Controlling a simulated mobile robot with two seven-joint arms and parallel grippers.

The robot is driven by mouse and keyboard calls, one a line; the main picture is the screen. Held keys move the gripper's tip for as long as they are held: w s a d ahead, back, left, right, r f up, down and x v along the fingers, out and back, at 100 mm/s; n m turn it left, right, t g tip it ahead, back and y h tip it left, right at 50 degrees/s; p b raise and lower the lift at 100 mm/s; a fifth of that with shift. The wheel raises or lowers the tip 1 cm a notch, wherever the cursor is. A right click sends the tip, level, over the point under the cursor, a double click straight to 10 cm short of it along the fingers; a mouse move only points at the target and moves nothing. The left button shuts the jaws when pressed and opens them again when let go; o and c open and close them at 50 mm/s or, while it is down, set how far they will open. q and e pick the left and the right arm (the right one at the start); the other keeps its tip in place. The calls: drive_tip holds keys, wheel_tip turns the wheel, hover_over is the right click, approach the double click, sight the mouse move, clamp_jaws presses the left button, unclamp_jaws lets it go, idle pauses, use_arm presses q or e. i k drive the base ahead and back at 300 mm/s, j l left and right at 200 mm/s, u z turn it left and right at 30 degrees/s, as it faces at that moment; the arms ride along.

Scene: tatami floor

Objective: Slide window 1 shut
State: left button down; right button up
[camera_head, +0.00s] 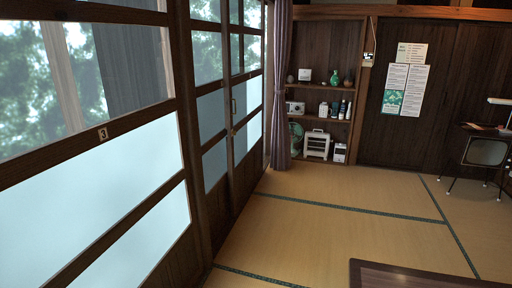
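A row of dark wooden sliding windows runs along the left side. The nearest window (95,160) carries a small plate (103,134) that reads 3, with clear glass above and frosted panes below. Farther along are narrower-looking window panels (211,110) and (248,95), seen at a steep angle. A small dark handle (234,105) shows on the frame between them. I see no plate reading 1, so I cannot tell which panel is window 1 or whether it is open. Neither of my grippers is in view.
A purple curtain (281,90) hangs at the far end of the windows, beside shelves (320,86) with small items. A low table (420,275) edges in at bottom right. A small stand with a screen (486,151) is at right. Tatami floor (320,220) beside the windows is clear.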

sight(244, 94)
drive_tip(key=i, duration=3)
drive_tip(key=i+z, duration=0.2)
drive_tip(key=i, duration=0.35)
drive_tip(key=i+j+z, duration=0.15)
drive_tip(key=i, duration=0.45)
drive_tip(key=j, duration=0.1)
